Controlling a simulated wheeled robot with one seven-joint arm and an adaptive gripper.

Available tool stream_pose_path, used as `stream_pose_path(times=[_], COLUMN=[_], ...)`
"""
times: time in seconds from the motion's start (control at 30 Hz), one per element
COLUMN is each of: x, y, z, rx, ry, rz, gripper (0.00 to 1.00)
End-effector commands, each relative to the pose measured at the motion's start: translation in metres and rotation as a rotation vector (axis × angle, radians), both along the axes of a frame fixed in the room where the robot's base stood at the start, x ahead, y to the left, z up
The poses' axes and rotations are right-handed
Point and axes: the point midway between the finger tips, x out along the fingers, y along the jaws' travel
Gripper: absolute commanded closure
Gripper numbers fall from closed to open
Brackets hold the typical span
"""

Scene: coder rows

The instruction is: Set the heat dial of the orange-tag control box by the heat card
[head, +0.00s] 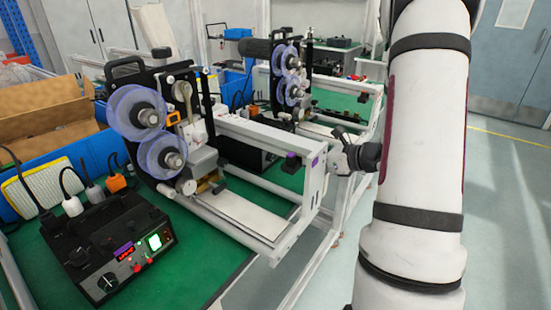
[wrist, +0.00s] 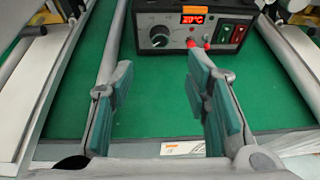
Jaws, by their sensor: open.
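In the wrist view, a grey control box (wrist: 215,38) stands at the top with an orange tag (wrist: 192,8) above its lit red display (wrist: 193,18). The display digits are too small to read surely. Its dark round heat dial (wrist: 160,37) is at the left of the front panel, with a pale scale around it. A white card with an orange strip (wrist: 182,148) lies at the front edge of the green table; its print is unreadable. My gripper (wrist: 163,88) is open and empty, its fingers short of the box and apart from the dial. In the head view my gripper (head: 347,152) is partly behind my arm.
In the head view another control box with a purple tag (head: 112,252) stands in front on the green table. Coders with clear blue reels (head: 137,118) and white rails (head: 265,215) stand around. In the wrist view, rails flank the green surface (wrist: 150,110).

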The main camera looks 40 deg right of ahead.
Motion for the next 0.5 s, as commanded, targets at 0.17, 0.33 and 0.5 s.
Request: stream_pose_path(times=[0.17,0.33,0.5], x=[0.032,0.061,0.084], y=[0.011,0.019,0.026], z=[-0.015,-0.027,-0.037], rx=[0.001,0.0,0.0], ry=[0.001,0.001,0.001], rz=[0.004,0.003,0.003], gripper=[0.56,0.56,0.56])
